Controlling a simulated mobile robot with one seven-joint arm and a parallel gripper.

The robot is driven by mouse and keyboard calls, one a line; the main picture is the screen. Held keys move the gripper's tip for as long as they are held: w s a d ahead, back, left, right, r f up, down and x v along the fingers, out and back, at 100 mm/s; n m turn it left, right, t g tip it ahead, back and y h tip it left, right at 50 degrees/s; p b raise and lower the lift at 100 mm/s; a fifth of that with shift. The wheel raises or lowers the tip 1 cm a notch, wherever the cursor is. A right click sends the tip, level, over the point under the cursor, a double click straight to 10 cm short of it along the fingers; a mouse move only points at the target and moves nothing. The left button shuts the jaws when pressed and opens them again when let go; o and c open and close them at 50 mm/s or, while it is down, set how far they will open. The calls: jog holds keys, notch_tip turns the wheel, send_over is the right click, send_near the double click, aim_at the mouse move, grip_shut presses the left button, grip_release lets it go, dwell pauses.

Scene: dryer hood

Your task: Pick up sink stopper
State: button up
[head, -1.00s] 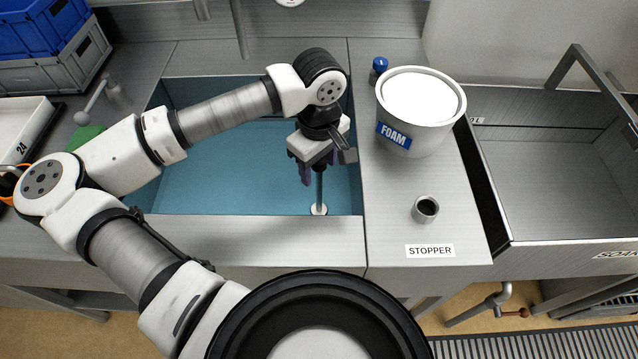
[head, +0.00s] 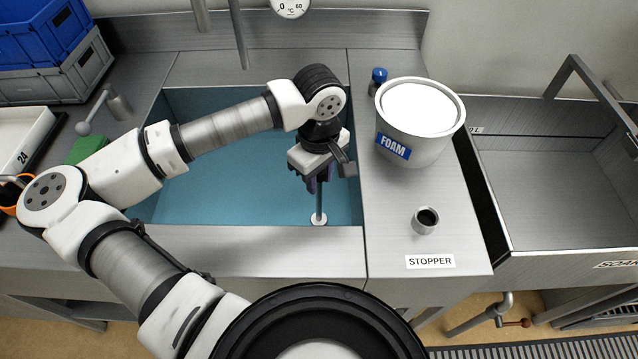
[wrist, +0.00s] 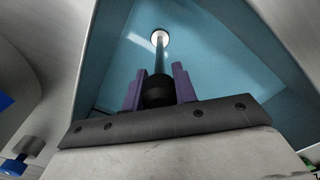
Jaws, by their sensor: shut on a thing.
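The sink stopper (head: 319,207) is a thin grey rod with a white round foot, in the front right part of the blue-lined sink (head: 230,190). Its foot appears at the sink floor; I cannot tell whether it touches. My gripper (head: 317,181) points down over the sink, with its fingers around the stopper's top. In the wrist view, the purple fingers (wrist: 159,88) are shut on a dark round knob, and the stopper's rod (wrist: 160,57) runs from it to the white disc.
A short metal cup (head: 425,220) stands behind the STOPPER label (head: 430,262). Another basin (head: 560,170) lies farther right. Blue and grey crates (head: 50,60) are at the back left.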

notch_tip(320, 180, up, 26)
jog(key=shift+p, duration=0.4)
dwell(0.9)
